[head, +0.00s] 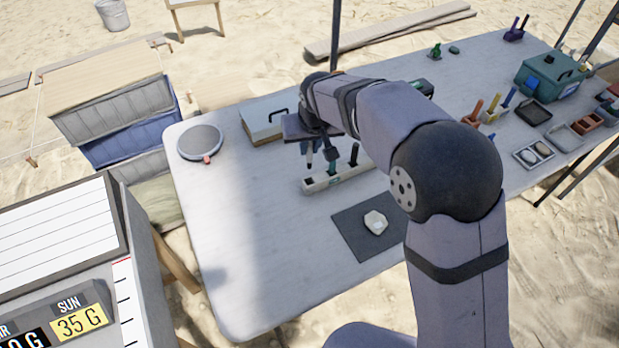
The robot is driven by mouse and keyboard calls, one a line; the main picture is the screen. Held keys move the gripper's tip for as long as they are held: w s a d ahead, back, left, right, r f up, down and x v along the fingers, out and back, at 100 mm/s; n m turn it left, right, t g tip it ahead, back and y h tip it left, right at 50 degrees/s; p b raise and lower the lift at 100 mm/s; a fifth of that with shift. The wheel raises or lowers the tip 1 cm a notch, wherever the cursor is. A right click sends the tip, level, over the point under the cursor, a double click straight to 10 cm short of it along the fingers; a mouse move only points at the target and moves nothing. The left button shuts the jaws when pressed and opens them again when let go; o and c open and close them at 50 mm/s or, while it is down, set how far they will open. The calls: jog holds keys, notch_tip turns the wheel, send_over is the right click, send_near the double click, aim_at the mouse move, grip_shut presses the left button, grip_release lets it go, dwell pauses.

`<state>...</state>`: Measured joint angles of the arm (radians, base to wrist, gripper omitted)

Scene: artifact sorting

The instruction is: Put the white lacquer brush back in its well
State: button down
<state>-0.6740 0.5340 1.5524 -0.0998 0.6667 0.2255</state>
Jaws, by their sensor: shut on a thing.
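A pale rack with wells (318,184) stands on the table, with a green mark on its front. A black-handled brush (354,155) stands upright in its right part. My gripper (310,143) points down just above the left part of the rack, shut on a slim, upright, pale-tipped thing (309,160) that appears to be the white lacquer brush. Its lower end is at or just above the rack; I cannot tell whether it is inside a well. Another dark upright shape (331,166) is close to its right. My arm hides part of the rack's right side.
A dark mat (350,232) with a pale lump (375,222) lies in front of the rack. A round grey disc (200,140) and a box with a black handle (262,122) are to the left and behind. Trays and a green case (550,75) are at right. The table's front left is clear.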

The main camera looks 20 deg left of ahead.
aim_at(310, 167)
jog(key=shift+f+p, duration=0.55)
jog(key=shift+f, duration=3.85)
jog(key=shift+f, duration=0.1)
jog(key=shift+f, duration=0.1)
jog(key=c, duration=1.7)
grip_release()
jog(key=shift+c, duration=0.2)
jog(key=shift+v, duration=0.75)
jog(key=b+v, duration=0.1)
jog(key=v, duration=1)
jog(key=shift+w+d, duration=0.1)
